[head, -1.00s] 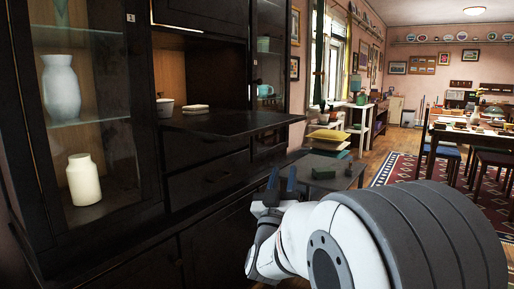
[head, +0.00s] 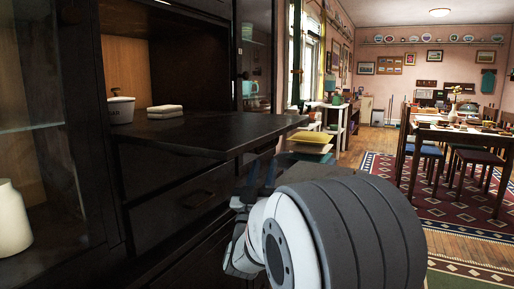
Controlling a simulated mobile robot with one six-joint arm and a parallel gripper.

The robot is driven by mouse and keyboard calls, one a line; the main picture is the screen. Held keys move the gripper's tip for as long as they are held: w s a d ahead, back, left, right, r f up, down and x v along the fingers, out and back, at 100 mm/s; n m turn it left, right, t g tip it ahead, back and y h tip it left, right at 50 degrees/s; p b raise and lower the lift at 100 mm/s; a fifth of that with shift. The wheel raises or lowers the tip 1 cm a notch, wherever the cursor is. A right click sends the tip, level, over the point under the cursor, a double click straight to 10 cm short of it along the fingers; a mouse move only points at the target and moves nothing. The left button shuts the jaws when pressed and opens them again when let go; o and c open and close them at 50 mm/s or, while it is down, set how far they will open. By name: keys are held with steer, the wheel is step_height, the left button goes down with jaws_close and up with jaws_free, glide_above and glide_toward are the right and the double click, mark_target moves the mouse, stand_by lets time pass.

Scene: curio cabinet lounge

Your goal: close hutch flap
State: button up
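The hutch flap (head: 225,133) is a dark wooden panel. It is folded down and lies level, sticking out from the dark hutch below an open compartment. A white pot (head: 121,110) and a small stack of folded white cloth (head: 165,111) sit at the inner end of the flap. My gripper (head: 261,176) is below the flap's outer edge in the picture, in shadow. Its two dark blue fingers point up and look apart, with nothing seen between them. I cannot tell whether they touch the flap. My arm hides what is beneath it.
A drawer (head: 190,198) is shut under the flap. A glass door (head: 40,130) with a white vase (head: 12,220) behind it is at left. Yellow cushions (head: 311,142) are stacked beyond my gripper. A dining table (head: 455,133) with chairs stands at the right over a patterned rug.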

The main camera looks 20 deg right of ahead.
mark_target(266, 149)
steer(key=x, duration=0.6)
steer(key=shift+w+a+r+b, duration=0.1)
steer(key=shift+w+a+b, duration=0.05)
steer(key=shift+b, duration=0.15)
jaws_close()
